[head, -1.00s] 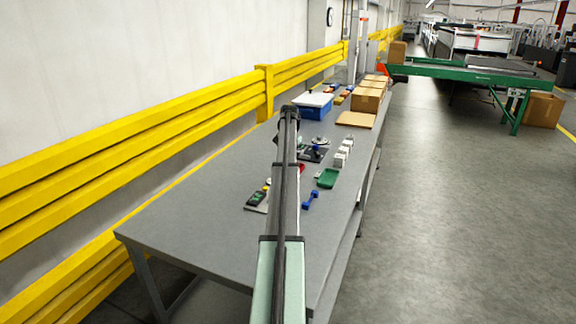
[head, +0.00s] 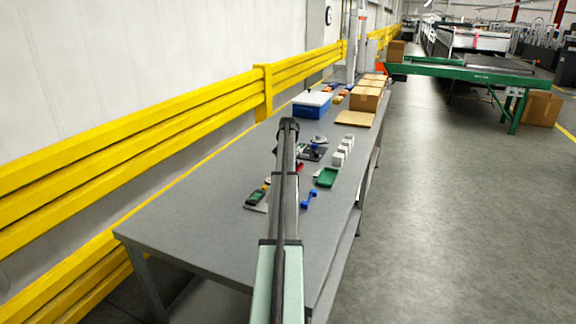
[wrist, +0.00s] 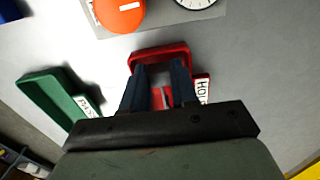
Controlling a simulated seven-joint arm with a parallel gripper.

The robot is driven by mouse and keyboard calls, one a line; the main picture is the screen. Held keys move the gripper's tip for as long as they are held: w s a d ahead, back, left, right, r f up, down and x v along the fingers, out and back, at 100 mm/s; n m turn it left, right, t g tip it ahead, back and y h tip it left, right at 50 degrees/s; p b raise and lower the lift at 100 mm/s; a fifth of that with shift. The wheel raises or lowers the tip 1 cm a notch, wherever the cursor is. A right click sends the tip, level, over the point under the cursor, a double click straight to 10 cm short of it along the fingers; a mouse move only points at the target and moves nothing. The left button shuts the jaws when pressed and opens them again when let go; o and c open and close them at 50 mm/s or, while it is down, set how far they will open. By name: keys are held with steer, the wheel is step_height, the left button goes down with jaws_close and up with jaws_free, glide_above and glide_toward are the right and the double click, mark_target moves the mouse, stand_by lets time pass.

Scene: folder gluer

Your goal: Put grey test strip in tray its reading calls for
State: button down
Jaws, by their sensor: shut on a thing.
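My gripper (wrist: 160,70) points down over the red tray (wrist: 157,55) in the wrist view. Its two dark fingers are a little apart, and a grey patch between them appears to be the grey test strip (wrist: 160,78), mostly hidden. I cannot tell whether it touches the tray. The red tray's label, partly covered by the right finger, seems to read HOLD. The green tray (wrist: 52,98), labelled PASS, lies to the left; it also shows in the head view (head: 326,177). In the head view my arm hides the gripper and most of the red tray (head: 299,167).
An orange disc (wrist: 119,12) and a white dial (wrist: 195,2) lie just beyond the red tray. The near bench is clear.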

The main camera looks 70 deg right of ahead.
steer(key=shift+f, duration=0.3)
steer(key=c, duration=0.8)
jaws_free()
steer(key=shift+r, duration=0.2)
step_height(320, 180, up, 10)
steer(key=shift+f, duration=0.2)
stand_by(0.6)
stand_by(0.7)
